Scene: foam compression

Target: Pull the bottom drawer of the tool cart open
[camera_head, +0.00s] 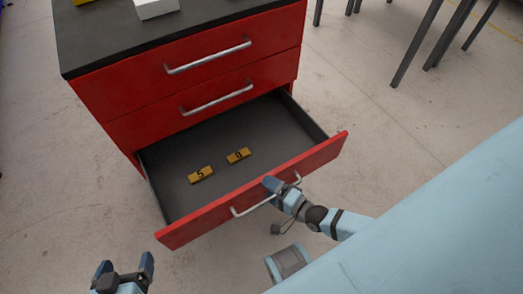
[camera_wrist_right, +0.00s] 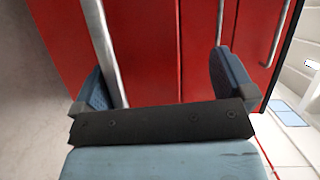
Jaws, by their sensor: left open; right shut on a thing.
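The red tool cart (camera_head: 140,98) stands with its bottom drawer (camera_head: 195,225) pulled far out, showing a dark grey inside. The bottom drawer's metal handle (camera_head: 247,208) runs along the front. My right gripper (camera_head: 277,187) is shut on this handle near its right end, partly hiding it. In the right wrist view the handle bar (camera_wrist_right: 103,50) passes beside the left finger. My left gripper (camera_head: 126,264) is open and empty at the lower left, apart from the drawer. Two yellow numbered blocks, one marked 5 (camera_head: 200,175) and another (camera_head: 238,156), lie inside the drawer.
The two upper drawers (camera_head: 160,75) are closed. A white box (camera_head: 156,8) sits on the dark cart top. Dark metal legs (camera_head: 418,45) stand at the upper right. A light blue surface (camera_head: 440,230) fills the lower right. Concrete floor (camera_head: 370,130) is clear right of the cart.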

